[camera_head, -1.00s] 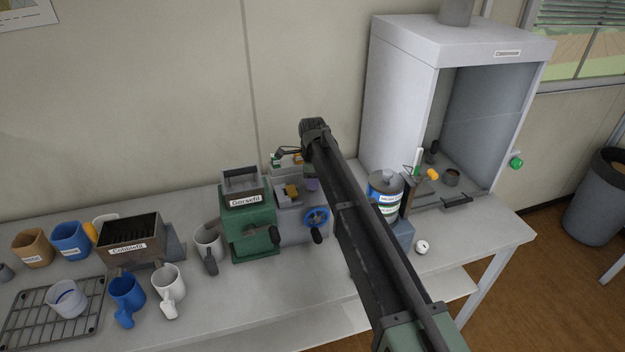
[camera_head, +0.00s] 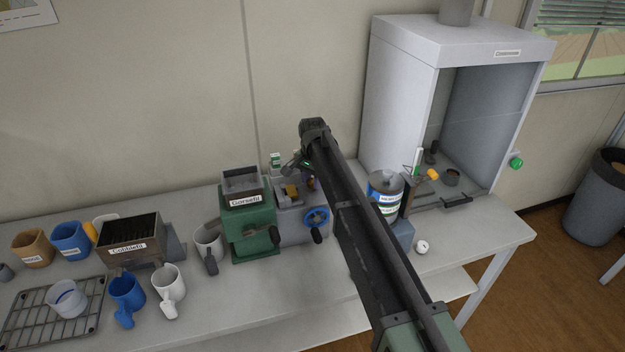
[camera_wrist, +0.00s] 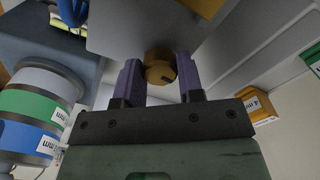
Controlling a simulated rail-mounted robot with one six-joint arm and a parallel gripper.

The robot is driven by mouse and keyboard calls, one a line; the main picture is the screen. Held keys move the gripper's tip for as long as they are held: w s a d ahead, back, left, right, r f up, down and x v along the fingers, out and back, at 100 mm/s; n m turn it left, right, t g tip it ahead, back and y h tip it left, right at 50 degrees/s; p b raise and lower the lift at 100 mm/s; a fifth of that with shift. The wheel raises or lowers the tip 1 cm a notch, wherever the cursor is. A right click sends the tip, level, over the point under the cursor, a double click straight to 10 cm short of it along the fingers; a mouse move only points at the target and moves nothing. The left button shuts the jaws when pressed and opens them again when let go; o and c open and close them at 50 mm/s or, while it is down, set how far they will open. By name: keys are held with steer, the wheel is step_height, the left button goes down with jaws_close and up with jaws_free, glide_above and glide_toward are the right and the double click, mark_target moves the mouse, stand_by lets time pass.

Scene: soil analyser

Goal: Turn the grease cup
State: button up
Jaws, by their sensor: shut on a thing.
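The grease cup (camera_wrist: 160,73) shows in the wrist view as a round brass knob with a dark slot, under a grey machine body. My gripper (camera_wrist: 161,66) has its two purple fingers on either side of the cup and is shut on it. In the head view, my gripper is mostly hidden behind my arm, at the right side of the grey machine (camera_head: 288,222) with the blue handwheel (camera_head: 316,217). The cup itself cannot be made out in the head view.
A can with blue and green bands (camera_head: 385,192) stands right of my arm; a similar can (camera_wrist: 38,105) shows close by in the wrist view. A fume hood (camera_head: 400,100) stands at the right.

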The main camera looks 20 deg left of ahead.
steer(key=n, duration=0.5)
steer(key=shift+n, duration=0.3)
steer(key=n, duration=1.3)
steer(key=shift+n, duration=0.3)
steer(key=n, duration=1.3)
steer(key=shift+n, duration=2.6)
